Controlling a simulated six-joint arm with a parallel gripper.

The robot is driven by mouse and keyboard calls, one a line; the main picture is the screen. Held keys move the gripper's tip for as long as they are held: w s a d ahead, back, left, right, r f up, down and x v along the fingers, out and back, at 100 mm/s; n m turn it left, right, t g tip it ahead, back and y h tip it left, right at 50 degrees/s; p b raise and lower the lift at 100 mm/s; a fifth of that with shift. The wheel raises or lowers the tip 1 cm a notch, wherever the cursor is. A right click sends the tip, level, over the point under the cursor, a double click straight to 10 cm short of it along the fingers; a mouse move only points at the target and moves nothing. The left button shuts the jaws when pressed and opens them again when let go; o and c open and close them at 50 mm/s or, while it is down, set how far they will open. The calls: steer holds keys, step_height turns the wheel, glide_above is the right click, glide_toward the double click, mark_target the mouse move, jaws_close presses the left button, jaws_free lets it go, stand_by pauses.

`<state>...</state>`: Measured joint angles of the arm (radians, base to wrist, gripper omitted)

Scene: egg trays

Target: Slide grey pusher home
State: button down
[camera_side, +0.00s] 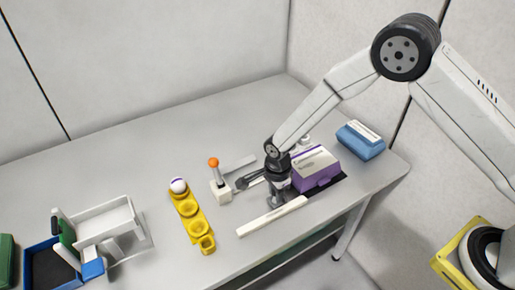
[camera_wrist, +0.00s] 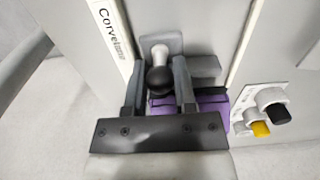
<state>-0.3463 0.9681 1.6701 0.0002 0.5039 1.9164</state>
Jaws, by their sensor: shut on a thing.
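The grey pusher shows in the wrist view as a flat grey plate (camera_wrist: 176,40) with a pale post and a black ball knob (camera_wrist: 160,79). My gripper (camera_wrist: 159,66) is shut on the pusher at its knob, with one finger on each side. In the side view my gripper (camera_side: 278,188) points down between two white rails, the front one (camera_side: 272,216) and the back one (camera_side: 239,165). The purple carton (camera_side: 318,178) with a white label is close to the right of my gripper. In the wrist view a purple part (camera_wrist: 212,98) shows partly behind my fingers. The pusher is mostly hidden in the side view.
A white box with an orange-ball lever (camera_side: 214,164) stands left of the rails. Left of it is a yellow egg tray (camera_side: 196,224) with one white egg (camera_side: 178,185). A blue carton (camera_side: 360,141) is at the far right. The table's back left is clear.

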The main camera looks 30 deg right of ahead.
steer(key=shift+a, duration=5.75)
steer(key=shift+c, duration=2.3)
jaws_free()
steer(key=shift+a, duration=0.1)
steer(key=shift+r, duration=0.15)
steer(key=shift+r, duration=2.9)
step_height(320, 180, up, 9)
steer(key=shift+f, duration=0.15)
